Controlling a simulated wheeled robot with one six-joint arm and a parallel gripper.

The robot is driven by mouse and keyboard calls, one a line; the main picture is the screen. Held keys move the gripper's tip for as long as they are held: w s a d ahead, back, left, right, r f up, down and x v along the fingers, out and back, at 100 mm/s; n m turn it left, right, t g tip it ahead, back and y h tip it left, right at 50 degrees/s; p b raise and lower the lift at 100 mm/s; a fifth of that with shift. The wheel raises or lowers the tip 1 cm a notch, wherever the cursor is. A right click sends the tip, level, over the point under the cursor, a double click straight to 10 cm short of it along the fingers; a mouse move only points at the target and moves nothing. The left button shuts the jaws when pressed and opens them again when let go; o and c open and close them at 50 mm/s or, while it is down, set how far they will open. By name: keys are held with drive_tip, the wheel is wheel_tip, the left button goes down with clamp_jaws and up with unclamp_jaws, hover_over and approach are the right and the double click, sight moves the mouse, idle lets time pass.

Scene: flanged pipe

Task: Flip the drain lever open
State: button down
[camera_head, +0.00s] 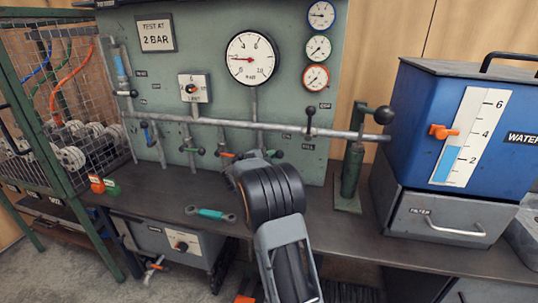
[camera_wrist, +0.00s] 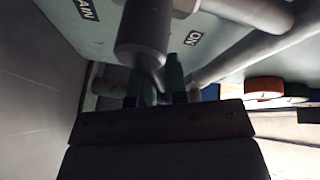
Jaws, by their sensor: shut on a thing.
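In the wrist view, my gripper (camera_wrist: 156,78) has two dark green fingers closed around a thin grey piece, which I take for the drain lever (camera_wrist: 151,75). A thick grey cylinder of the valve (camera_wrist: 143,35) is just in front of it. A label ending in "AIN" (camera_wrist: 76,8) is at the upper left, and an "ON" label (camera_wrist: 193,40) is right of the valve. In the head view, my dark wrist covers most of the lever and gripper at the panel's lower part, so the lever's exact angle cannot be told.
A grey pipe (camera_head: 220,121) crosses the green panel, with other levers on it, one blue (camera_head: 146,136). A teal wrench (camera_head: 210,214) lies on the bench. A green post (camera_head: 351,170) and a blue water tank (camera_head: 420,125) stand at right. A wire cage (camera_head: 80,90) is at left.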

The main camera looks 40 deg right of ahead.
drive_tip(key=shift+r+n+h+p, duration=0.35)
drive_tip(key=shift+r+n+p, duration=0.1)
drive_tip(key=shift+n, duration=0.3)
drive_tip(key=shift+r+n+h+p, duration=0.35)
drive_tip(key=shift+n+p, duration=0.1)
drive_tip(key=shift+n, duration=0.3)
drive_tip(key=c, duration=1.2)
unclamp_jaws()
drive_tip(key=shift+r, duration=0.15)
drive_tip(key=shift+o, duration=0.2)
drive_tip(key=shift+w+a, duration=0.1)
drive_tip(key=shift+a, duration=0.05)
